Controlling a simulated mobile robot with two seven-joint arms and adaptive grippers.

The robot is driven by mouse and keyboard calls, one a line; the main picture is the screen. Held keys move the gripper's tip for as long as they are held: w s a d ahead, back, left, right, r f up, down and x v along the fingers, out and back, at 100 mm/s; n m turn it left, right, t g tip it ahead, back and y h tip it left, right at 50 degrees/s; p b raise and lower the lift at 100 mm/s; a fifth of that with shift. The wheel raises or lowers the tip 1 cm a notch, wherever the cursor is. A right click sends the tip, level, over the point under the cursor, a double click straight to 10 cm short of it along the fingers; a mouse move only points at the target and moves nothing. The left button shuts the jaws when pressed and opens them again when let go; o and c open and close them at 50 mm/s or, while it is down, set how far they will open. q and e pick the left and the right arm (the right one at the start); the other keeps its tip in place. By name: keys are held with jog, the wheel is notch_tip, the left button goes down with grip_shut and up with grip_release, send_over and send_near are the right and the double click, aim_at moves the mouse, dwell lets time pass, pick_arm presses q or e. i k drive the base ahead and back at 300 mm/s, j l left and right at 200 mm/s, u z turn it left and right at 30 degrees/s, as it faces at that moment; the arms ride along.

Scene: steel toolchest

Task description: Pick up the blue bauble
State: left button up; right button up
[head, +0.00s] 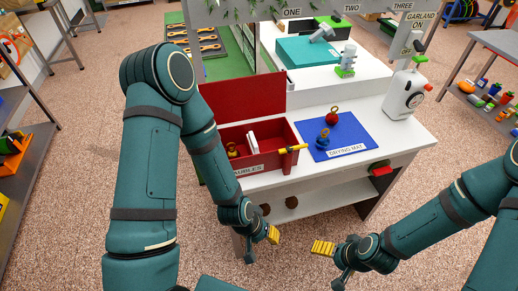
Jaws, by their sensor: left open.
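The blue bauble (323,139) has a gold loop on top and sits on the blue drying mat (350,134) on the white bench top. A red bauble (332,119) with a gold loop sits just behind it on the same mat. My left gripper (262,245) is open and empty, in front of the bench and lower in the picture than the bauble. My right gripper (330,262) appears open and empty, also in front of the bench, to the right of the left one. Neither gripper touches a bauble.
A red box labelled baubles (262,164), its lid raised, stands left of the mat with a yellow item inside. A yellow-and-dark tool (292,149) lies at its right edge. A white dispenser (404,93) stands right of the mat. A shelf (310,199) lies below.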

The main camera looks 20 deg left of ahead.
aim_at(322, 141)
jog(key=u, duration=0.7)
jog(key=l+u, duration=0.5)
jog(key=u, duration=0.2)
jog(key=l+u, duration=0.35)
jog(key=k+l+u, duration=0.2)
jog(key=l, duration=0.2)
jog(key=l+u, duration=0.2)
jog(key=l, duration=0.2)
